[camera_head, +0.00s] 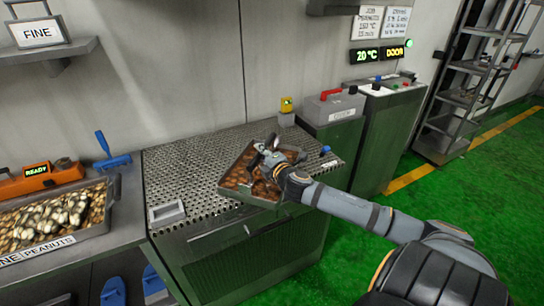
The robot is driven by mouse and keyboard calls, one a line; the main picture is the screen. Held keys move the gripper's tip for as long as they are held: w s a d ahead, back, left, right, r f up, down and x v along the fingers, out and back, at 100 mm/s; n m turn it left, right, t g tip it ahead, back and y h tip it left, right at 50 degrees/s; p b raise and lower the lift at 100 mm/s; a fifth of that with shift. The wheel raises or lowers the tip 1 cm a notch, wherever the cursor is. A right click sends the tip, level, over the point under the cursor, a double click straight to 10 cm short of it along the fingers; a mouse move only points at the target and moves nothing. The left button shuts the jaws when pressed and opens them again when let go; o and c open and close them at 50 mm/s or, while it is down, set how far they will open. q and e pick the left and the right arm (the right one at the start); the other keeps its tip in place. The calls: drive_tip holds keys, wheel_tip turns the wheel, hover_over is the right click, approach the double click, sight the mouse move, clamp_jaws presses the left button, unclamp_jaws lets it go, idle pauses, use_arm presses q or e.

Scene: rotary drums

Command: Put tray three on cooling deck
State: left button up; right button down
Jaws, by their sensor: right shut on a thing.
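A dark metal tray (246,200) filled with brown nuts is at the middle front of the perforated metal deck (195,160). Its near side overlaps the deck's front edge in the picture. I cannot tell whether it rests on the deck or hangs just above it. No number on the tray is readable. My right gripper (268,153) is over the tray, shut on it, with the arm coming in from the lower right and hiding the tray's right part. My left gripper is not in view.
A small grey frame (167,213) lies at the deck's front left corner. A yellow device (286,106) and a blue knob (326,151) stand at its back and right. A peanut bin (62,245) is at left, a red-handled box (332,107) at right. The deck's left and back are clear.

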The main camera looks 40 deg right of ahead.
sight(248, 180)
drive_tip(key=a+f, duration=0.1)
drive_tip(key=w+a+f, duration=0.1)
drive_tip(key=a+f, duration=0.3)
drive_tip(key=shift+w+a+f, duration=0.15)
drive_tip(key=shift+w+f, duration=0.05)
drive_tip(key=shift+w, duration=0.15)
drive_tip(key=shift+a+f, duration=0.1)
drive_tip(key=shift+f, duration=1.5)
drive_tip(key=shift+f+b, duration=0.15)
drive_tip(key=shift+b, duration=0.2)
drive_tip(key=c, duration=1.2)
unclamp_jaws()
drive_tip(key=shift+s, duration=0.1)
drive_tip(key=shift+f, duration=0.1)
